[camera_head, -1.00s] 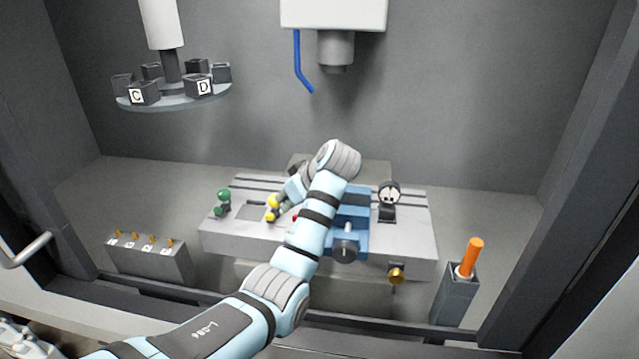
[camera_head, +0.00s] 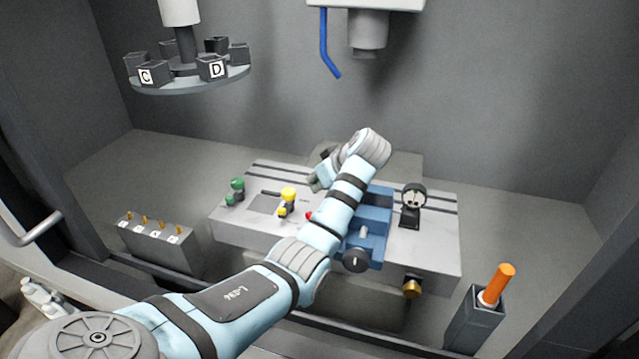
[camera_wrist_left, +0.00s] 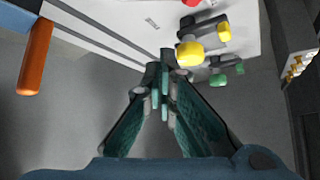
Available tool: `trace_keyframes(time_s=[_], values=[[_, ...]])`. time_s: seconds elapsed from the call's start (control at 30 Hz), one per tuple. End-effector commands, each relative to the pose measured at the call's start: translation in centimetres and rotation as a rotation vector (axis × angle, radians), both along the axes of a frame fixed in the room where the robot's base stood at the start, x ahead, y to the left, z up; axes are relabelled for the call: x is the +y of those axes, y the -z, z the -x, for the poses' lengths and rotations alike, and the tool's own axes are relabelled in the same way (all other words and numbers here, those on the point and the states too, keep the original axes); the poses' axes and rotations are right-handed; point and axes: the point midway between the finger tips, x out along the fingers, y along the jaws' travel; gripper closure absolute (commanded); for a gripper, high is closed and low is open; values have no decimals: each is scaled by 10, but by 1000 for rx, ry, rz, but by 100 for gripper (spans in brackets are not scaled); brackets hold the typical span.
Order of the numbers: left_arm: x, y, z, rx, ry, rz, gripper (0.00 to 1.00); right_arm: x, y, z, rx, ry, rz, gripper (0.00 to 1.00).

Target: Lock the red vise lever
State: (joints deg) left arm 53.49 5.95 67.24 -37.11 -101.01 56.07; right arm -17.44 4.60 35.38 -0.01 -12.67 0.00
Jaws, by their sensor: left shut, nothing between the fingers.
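A small red knob (camera_head: 309,216), seemingly the end of the red lever, shows just left of the blue vise (camera_head: 378,215). My left forearm crosses in front and hides the rest of the lever. In the left wrist view a bit of red (camera_wrist_left: 190,2) is cut off by the top edge. My left gripper (camera_head: 315,182) is behind the red knob, partly hidden by its own arm. In the left wrist view its fingertips (camera_wrist_left: 160,82) are together and hold nothing. They are apart from the red piece. My right gripper is not in view.
A yellow-knobbed lever (camera_head: 287,198) and a green-knobbed lever (camera_head: 236,188) stand left of the gripper. A dial gauge (camera_head: 412,200) stands right of the vise. An orange handle (camera_head: 497,284) stands in a holder at front right. A blue hose (camera_head: 328,48) hangs above.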

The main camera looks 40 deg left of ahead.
Motion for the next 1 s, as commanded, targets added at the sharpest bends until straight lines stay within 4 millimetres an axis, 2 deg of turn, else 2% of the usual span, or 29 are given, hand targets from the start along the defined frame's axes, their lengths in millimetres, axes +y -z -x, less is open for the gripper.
trace_keyframes(time_s=[0.1, 0.3, 0.4, 0.53, 1.0], values=[[17, 20, -4, 4, -1, 0, 100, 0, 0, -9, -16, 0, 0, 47], [45, 51, -12, 2, -1, 0, 100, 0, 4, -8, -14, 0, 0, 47], [23, 50, -7, -1, 3, 4, 100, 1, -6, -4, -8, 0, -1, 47], [10, 54, -3, -1, 1, 3, 100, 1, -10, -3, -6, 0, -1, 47], [4, 56, -1, -1, 0, 1, 100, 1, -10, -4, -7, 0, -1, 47]])
